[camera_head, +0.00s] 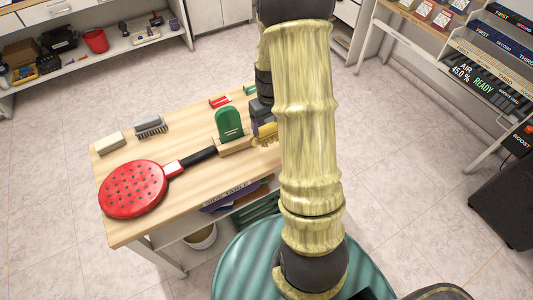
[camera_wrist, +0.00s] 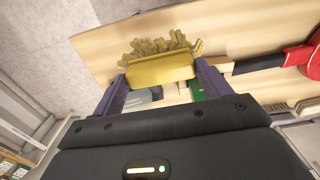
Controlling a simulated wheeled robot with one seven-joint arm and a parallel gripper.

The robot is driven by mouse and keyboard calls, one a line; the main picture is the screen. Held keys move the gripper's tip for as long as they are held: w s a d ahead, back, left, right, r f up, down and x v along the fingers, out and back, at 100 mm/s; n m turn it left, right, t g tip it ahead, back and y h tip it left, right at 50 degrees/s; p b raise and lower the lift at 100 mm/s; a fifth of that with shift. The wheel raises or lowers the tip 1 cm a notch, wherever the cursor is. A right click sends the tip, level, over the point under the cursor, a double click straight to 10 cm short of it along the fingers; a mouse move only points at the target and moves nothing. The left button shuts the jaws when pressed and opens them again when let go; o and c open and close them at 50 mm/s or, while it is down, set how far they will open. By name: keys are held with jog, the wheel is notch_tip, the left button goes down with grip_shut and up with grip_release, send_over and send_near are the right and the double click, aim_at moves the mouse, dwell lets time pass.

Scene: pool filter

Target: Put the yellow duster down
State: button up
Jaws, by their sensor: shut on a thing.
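The yellow duster (camera_wrist: 160,72) is between the two purple fingers of my gripper (camera_wrist: 162,80) in the wrist view, its ragged fringe pointing up in the picture. My gripper is shut on it. In the head view the duster (camera_head: 266,134) shows at the right part of the wooden tabletop (camera_head: 225,174), partly hidden by my arm. My gripper (camera_head: 262,125) is mostly hidden there too. I cannot tell whether the duster touches the tabletop.
A red perforated paddle (camera_head: 133,188) with a black handle lies left of the duster. A green upright piece (camera_head: 229,122) stands close beside my gripper. A grey brush (camera_head: 150,126) and a cream block (camera_head: 109,143) lie at the back left. The front middle of the tabletop is clear.

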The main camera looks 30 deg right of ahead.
aim_at(269, 137)
jog(key=shift+s, duration=0.1)
notch_tip(269, 137, down, 6)
jog(key=shift+r+p, duration=0.1)
jog(key=shift+p, duration=0.2)
jog(key=shift+f, duration=2.1)
jog(key=shift+f, duration=0.2)
jog(key=o, duration=1)
jog(key=shift+r, duration=0.1)
jog(key=shift+c, duration=0.2)
